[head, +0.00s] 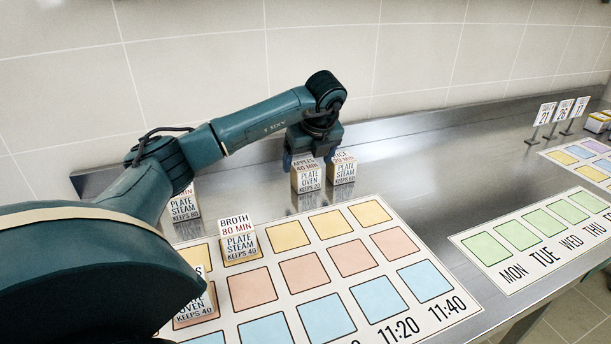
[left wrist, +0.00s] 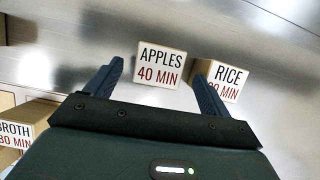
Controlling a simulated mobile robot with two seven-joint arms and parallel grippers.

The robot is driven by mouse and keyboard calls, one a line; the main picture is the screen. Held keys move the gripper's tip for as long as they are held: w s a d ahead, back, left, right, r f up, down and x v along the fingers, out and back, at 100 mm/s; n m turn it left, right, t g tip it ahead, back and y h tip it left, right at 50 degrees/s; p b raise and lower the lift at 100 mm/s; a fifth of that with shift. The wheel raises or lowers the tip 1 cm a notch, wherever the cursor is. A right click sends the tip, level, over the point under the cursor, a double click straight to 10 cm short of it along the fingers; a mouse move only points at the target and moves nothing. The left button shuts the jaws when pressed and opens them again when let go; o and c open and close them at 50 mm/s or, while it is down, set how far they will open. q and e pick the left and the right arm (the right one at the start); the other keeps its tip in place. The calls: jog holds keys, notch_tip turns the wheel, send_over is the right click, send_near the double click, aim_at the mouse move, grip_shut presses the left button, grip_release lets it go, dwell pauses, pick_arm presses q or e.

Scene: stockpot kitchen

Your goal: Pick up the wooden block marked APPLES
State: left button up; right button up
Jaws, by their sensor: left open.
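The wooden block marked APPLES 40 MIN (head: 307,178) stands on the steel counter at the back, behind the coloured grid. It also shows in the left wrist view (left wrist: 161,66), between and just beyond the two fingers. My left gripper (head: 306,158) is open, pointing down at the back of this block, with nothing held. In the left wrist view the left gripper (left wrist: 160,85) has one finger on each side of the block's label. I cannot tell whether either finger touches it. My right gripper is not in view.
The RICE block (head: 343,170) stands close to the right of APPLES, near the right finger in the left wrist view (left wrist: 220,80). The BROTH block (head: 238,240) sits on the grid sheet (head: 262,257). Another block (head: 184,205) stands left. Small numbered signs (head: 545,114) stand far right.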

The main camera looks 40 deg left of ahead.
aim_at(306, 165)
pick_arm(q)
jog(key=x, duration=0.5)
jog(key=shift+a, duration=0.15)
jog(key=c, duration=1.1)
jog(key=shift+c, duration=0.2)
